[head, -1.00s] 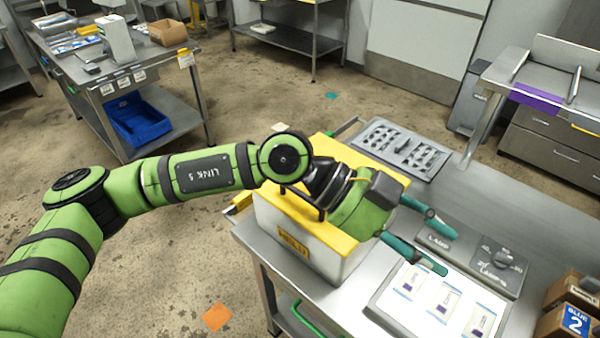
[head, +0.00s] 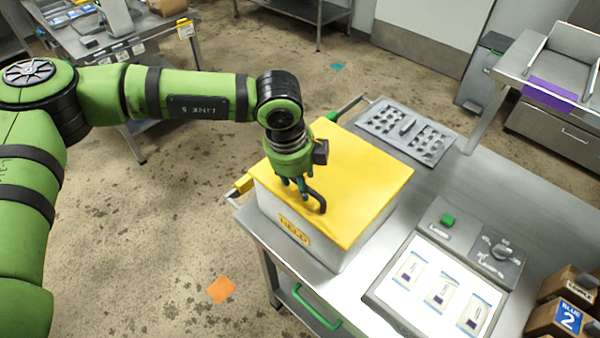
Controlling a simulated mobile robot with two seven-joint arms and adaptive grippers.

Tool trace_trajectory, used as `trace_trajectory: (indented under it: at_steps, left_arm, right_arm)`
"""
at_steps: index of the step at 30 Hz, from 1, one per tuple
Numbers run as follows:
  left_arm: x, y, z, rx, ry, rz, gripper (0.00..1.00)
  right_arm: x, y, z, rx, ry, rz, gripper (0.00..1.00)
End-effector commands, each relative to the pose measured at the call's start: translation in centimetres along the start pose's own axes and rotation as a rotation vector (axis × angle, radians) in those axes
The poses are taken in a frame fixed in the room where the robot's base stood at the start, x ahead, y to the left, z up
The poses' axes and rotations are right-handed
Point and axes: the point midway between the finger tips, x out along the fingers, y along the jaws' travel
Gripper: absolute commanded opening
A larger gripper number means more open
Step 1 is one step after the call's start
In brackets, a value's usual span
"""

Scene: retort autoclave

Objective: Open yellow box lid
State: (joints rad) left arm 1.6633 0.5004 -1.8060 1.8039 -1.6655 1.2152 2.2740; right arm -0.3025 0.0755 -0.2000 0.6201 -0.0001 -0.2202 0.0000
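The yellow box is a white-grey box (head: 335,251) with a flat yellow lid (head: 365,190) and a yellow label on its front. It stands on the left end of the steel table. The lid lies flat on the box. A dark handle (head: 318,199) stands up near the lid's front left edge. My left gripper (head: 303,196) points down at the handle, its teal fingers beside or around it. Whether the fingers grip the handle is too small to tell. My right gripper is not in view.
A perforated metal tray (head: 406,131) lies behind the box. A lit panel (head: 440,285) with several pouches and a control box (head: 470,243) stand to the right. Small cardboard boxes (head: 567,308) sit at the far right. The table (head: 500,185) between them has bare room.

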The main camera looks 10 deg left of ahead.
Motion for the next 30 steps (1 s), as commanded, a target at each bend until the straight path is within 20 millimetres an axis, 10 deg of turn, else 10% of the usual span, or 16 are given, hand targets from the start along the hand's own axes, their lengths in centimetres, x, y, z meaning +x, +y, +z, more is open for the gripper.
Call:
trace_trajectory:
  at_steps: [11, 15, 30]
  left_arm:
    - [0.9, 0.0, -0.1, 0.002, 0.001, 0.000, 0.46]
    - [0.9, 0.0, -0.1, 0.002, 0.002, 0.000, 0.00]
    - [-0.8, -1.2, -0.1, 0.003, 0.002, -0.007, 0.00]
  right_arm:
    - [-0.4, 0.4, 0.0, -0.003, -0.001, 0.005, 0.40]
    - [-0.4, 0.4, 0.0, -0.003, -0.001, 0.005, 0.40]
    - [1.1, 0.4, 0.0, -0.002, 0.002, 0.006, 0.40]
